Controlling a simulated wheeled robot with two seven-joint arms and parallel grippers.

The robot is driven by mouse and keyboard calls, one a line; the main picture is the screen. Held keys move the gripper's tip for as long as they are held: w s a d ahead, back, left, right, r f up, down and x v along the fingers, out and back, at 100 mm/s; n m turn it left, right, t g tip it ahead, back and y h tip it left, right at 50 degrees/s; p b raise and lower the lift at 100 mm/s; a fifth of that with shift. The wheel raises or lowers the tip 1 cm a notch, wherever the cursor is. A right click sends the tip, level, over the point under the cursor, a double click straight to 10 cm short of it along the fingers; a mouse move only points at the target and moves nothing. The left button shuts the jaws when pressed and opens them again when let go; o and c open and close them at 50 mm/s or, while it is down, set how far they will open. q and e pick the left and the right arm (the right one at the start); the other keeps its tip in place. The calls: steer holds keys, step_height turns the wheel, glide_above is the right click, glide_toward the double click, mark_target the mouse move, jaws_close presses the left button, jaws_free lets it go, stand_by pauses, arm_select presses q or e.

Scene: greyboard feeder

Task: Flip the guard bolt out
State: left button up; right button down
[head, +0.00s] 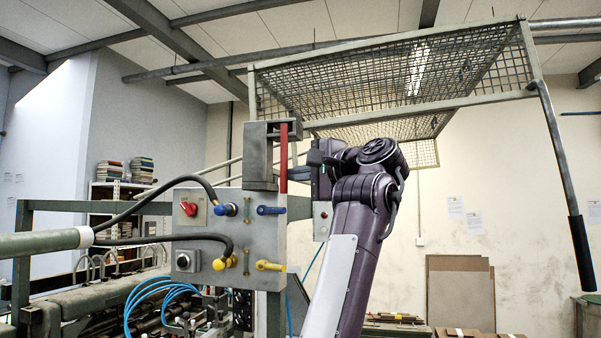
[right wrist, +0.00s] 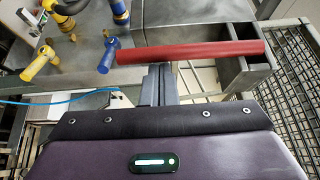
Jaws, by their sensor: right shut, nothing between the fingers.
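The guard bolt appears to be the red bar (head: 283,158), which stands upright beside a grey bracket (head: 259,158) on top of the control panel. It also shows in the right wrist view (right wrist: 190,52), lying across the picture. My right gripper (head: 312,157) is just right of the red bar in the head view. In the right wrist view its shut, empty fingers (right wrist: 158,70) end right by the bar. I cannot tell whether they touch it. The mesh guard (head: 390,85) is up overhead. My left gripper is not in view.
The grey panel (head: 236,270) carries a red knob (head: 188,208), blue and yellow valve levers, and black hoses. A bar with a black grip (head: 582,253) hangs from the guard's right side. Boards (head: 460,292) lean on the back wall. Space right of my arm looks open.

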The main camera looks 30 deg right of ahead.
steer(key=s+a+b, duration=0.2)
steer(key=shift+a+f+b, duration=0.1)
steer(key=shift+f+b, duration=0.1)
steer(key=shift+b, duration=0.1)
steer(key=shift+s+a+r, duration=0.2)
